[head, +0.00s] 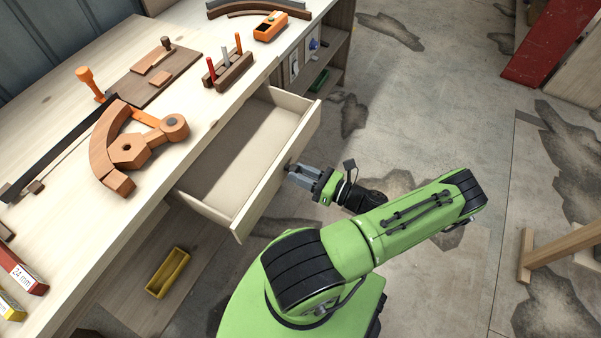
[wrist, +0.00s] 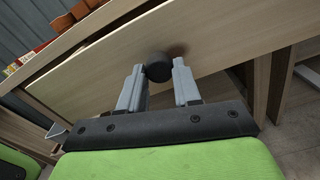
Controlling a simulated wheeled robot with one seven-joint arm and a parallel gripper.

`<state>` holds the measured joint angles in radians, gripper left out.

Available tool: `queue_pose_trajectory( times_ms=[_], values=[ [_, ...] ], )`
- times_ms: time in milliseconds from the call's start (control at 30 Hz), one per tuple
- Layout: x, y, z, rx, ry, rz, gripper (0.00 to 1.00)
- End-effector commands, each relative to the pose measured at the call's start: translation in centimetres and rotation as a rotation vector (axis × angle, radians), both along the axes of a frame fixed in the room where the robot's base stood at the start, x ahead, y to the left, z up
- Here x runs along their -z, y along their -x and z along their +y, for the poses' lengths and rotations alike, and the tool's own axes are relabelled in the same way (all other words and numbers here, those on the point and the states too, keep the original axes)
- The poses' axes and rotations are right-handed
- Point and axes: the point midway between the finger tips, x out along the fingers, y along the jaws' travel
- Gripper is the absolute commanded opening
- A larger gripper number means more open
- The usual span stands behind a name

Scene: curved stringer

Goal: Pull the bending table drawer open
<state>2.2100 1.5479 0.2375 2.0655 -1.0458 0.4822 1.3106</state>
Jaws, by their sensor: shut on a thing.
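The table drawer (head: 240,160) is pulled well out from the wooden bench, and its inside looks empty. My gripper (head: 291,172) is at the outer face of the drawer front, around its knob. In the wrist view the dark round knob (wrist: 159,67) sits on the pale wooden drawer front (wrist: 215,45), between the two grey fingers of my gripper (wrist: 158,78). The fingers are shut on the knob. In the head view the knob is mostly hidden by the fingertips.
The bench top (head: 200,130) holds a curved wooden piece (head: 105,140), a mallet (head: 90,82), a tool rack (head: 228,72) and an orange plane (head: 270,27). A yellow tray (head: 168,272) lies below. A wooden trestle leg (head: 560,245) stands at right; floor (head: 420,110) between is clear.

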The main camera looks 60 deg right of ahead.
Motion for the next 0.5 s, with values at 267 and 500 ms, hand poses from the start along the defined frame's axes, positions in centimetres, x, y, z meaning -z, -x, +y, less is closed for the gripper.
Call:
queue_pose_trajectory(
  times_ms=[267,500],
  values=[
    [0.0,-0.04,0.01,0.0,-0.001,0.0,0.58],
    [0.0,-0.04,0.0,0.0,-0.001,0.0,0.58]
  ],
)
